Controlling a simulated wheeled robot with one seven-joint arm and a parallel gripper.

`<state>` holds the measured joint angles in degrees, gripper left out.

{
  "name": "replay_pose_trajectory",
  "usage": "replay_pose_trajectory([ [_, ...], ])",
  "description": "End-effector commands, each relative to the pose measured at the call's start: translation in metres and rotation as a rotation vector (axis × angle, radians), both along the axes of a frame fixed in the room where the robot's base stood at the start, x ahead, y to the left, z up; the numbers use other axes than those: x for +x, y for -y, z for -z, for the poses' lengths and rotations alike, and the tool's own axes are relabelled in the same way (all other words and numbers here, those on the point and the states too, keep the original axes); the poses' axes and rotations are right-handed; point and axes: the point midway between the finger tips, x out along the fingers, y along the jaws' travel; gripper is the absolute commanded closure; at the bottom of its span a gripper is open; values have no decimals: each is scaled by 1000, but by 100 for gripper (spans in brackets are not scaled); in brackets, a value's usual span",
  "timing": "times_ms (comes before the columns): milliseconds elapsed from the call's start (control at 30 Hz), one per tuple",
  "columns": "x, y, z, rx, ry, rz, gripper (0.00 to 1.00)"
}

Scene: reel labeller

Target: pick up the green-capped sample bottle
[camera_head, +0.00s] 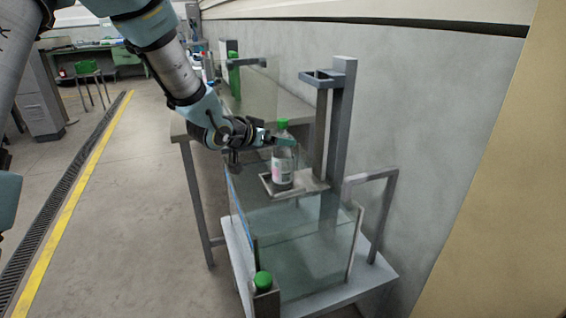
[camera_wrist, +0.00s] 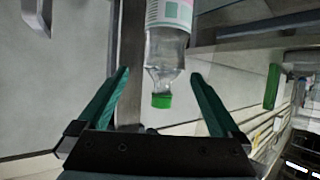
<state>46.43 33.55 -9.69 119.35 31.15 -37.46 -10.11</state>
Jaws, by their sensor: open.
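The green-capped sample bottle (camera_head: 283,168) is clear with a white and pink label and stands upright on a small metal shelf (camera_head: 311,186) above a glass tank. My gripper (camera_head: 285,141) is beside the top of the bottle in the head view, its fingers level with the neck just below the cap. In the wrist view the bottle (camera_wrist: 167,50) shows with its cap down, between the two teal fingers of my gripper (camera_wrist: 160,80). The fingers are spread with a gap on both sides, and neither appears to touch it. The bottle's base is out of the wrist view.
A grey post (camera_head: 341,120) with a bracket rises right behind the shelf. Below is the glass tank (camera_head: 300,245). Another green cap (camera_head: 263,281) shows at the tank's front corner. A bench (camera_head: 285,107) with more green-capped items runs behind along the wall.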

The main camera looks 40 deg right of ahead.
Motion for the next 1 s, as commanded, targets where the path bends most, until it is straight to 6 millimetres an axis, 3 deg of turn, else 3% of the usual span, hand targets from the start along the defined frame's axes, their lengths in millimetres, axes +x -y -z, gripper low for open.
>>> replay_pose_trajectory([
  [700, 21, 68, 28, 2, 0, -4, 0],
  [1000, 21, 71, 31, 2, 0, -4, 0],
])
